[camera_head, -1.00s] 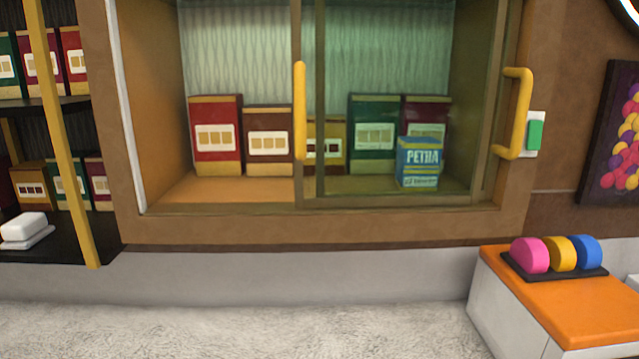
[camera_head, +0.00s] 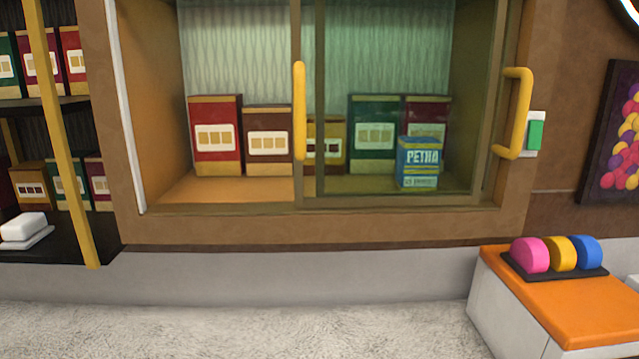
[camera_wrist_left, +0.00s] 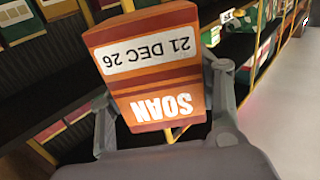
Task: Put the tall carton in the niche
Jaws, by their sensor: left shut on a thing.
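An orange carton (camera_wrist_left: 150,60) with a dark red band, a white date label and the word SOAN fills the middle of the left wrist view. My left gripper (camera_wrist_left: 163,92) is shut on it, one finger on each side. The lettering appears upside down there. Neither gripper nor the carton shows in the head view. The niche (camera_head: 240,188) is a wall cabinet with sliding glass panels. Its left part looks uncovered, while green-tinted glass (camera_head: 400,50) covers the right part. My right gripper is not in view.
Inside the niche stand a red box (camera_head: 215,150), a brown box (camera_head: 268,155), and, behind glass, several more, including a blue PETHA box (camera_head: 418,165). Bare floor shows in front of the left boxes. Yellow handles (camera_head: 299,110) stick out. An orange-topped counter (camera_head: 560,300) is at right.

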